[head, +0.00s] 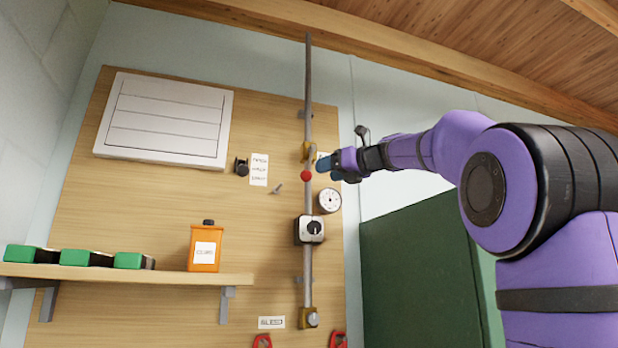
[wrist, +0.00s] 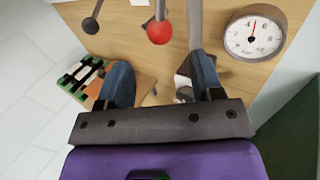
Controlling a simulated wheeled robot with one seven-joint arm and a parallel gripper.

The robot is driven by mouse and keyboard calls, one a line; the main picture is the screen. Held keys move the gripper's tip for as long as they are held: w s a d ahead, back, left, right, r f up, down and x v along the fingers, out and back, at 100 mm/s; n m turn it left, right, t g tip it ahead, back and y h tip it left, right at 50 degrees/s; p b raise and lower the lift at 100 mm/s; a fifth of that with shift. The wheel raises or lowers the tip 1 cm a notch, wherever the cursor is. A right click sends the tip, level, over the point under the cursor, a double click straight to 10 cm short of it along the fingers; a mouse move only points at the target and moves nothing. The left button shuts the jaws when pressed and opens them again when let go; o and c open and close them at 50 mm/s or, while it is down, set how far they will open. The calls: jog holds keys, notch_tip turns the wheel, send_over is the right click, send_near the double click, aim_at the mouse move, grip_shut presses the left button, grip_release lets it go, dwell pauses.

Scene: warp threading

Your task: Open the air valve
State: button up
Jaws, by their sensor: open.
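The air valve is a brass body (head: 308,150) high on a vertical grey pipe. A short lever with a red ball knob (head: 306,176) hangs down from it, roughly along the pipe. In the wrist view the red ball (wrist: 159,31) is at the top centre, just beyond the fingertips. My gripper (head: 341,164) has blue fingers and is close to the right of the ball and pipe. In the wrist view my gripper (wrist: 160,78) is open, with nothing held between the fingers. I cannot tell from the views whether a finger touches the pipe.
A round gauge (head: 330,200) is right of the pipe, with a regulator box (head: 310,229) below. A black knob (head: 241,167) and a small toggle (head: 277,188) are on the board. A shelf (head: 120,273) holds an orange can (head: 205,247). A green cabinet (head: 420,265) stands at right.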

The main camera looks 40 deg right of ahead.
aim_at(311, 175)
jog(key=x, duration=0.8)
